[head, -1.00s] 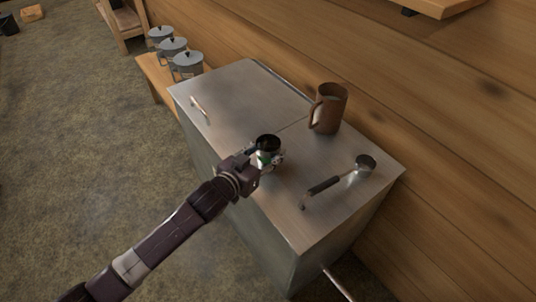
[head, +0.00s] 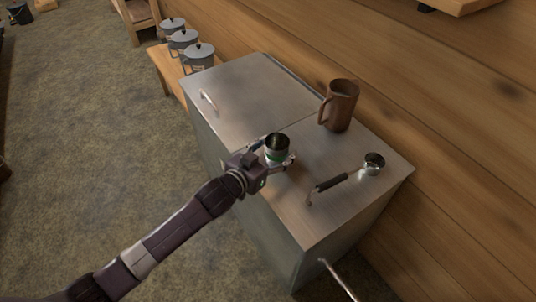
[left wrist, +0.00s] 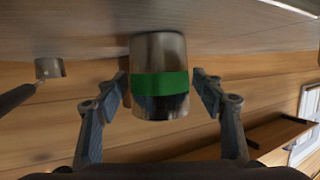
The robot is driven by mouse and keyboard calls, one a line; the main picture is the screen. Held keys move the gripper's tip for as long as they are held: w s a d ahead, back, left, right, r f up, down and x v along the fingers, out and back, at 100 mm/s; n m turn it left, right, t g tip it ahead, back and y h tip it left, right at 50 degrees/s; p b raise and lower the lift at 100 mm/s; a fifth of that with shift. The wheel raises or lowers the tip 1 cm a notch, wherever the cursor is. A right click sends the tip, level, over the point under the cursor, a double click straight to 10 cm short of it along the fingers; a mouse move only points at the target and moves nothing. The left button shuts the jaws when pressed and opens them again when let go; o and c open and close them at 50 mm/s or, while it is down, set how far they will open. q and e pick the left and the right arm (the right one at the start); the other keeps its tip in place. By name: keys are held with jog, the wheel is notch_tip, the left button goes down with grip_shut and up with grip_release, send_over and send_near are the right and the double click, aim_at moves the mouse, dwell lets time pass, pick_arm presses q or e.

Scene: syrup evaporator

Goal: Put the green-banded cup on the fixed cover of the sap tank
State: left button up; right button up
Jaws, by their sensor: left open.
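The green-banded cup (head: 277,146), a small metal cup, stands upright on the steel top of the sap tank, near its front edge and just right of the seam. That right part, without a handle, looks like the fixed cover (head: 305,165). My left gripper (head: 272,159) is open at the cup. In the left wrist view the cup (left wrist: 160,58) sits between the two spread fingers (left wrist: 160,92), with a gap on each side. My right gripper is not in view.
A brown pitcher (head: 340,106) stands at the back of the top. A dark-handled ladle (head: 374,163) lies to the right. The left part is a lid (head: 245,95) with a handle (head: 209,101). Several lidded grey pots (head: 199,58) stand on a bench behind.

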pick_arm(q)
jog(key=v, duration=1.1)
jog(key=shift+s, duration=0.3)
jog(key=shift+a, duration=0.15)
